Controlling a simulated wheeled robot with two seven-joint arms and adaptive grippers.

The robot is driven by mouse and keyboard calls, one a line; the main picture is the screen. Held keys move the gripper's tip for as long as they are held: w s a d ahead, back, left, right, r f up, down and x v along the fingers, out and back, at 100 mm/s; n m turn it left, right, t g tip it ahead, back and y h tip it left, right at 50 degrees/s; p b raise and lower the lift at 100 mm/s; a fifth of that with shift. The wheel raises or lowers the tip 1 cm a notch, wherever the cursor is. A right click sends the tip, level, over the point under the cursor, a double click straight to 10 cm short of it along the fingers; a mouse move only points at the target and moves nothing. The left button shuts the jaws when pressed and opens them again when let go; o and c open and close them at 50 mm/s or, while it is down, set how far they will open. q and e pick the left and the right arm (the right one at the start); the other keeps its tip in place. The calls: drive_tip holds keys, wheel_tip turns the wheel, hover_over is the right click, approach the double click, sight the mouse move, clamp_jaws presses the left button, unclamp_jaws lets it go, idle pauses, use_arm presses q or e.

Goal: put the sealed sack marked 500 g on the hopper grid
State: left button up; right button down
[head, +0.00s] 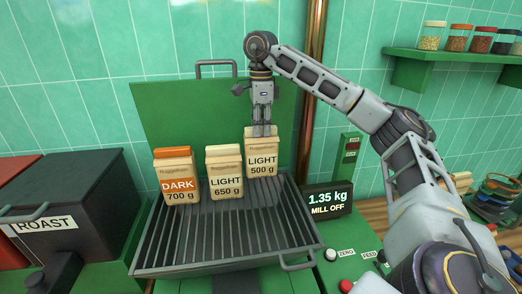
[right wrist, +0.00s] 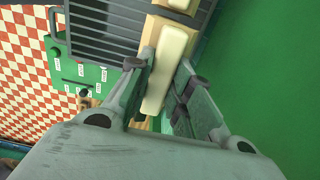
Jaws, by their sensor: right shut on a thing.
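A cream sack labelled LIGHT 500 g (head: 261,157) is upright at the back right of the hopper grid (head: 225,238). My right gripper (head: 261,132) is shut on its top from above. I cannot tell from the picture whether its base touches the bars. In the right wrist view the sack (right wrist: 160,75) is between the two fingers. A LIGHT 650 g sack (head: 225,174) and a DARK 700 g sack (head: 177,178) with an orange band stand on the grid to its left. My left gripper is not in view.
A display (head: 328,201) right of the grid reads 1.35 kg, MILL OFF. The green raised lid (head: 165,115) stands behind the grid. A black ROAST box (head: 75,190) is at the left. The front of the grid is clear.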

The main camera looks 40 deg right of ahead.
sight(261, 140)
drive_tip(key=shift+f+b, duration=0.7)
drive_tip(key=shift+f, duration=0.95)
drive_tip(key=shift+f+b, duration=0.35)
drive_tip(key=shift+f, duration=1.85)
drive_tip(key=c, duration=1.3)
unclamp_jaws()
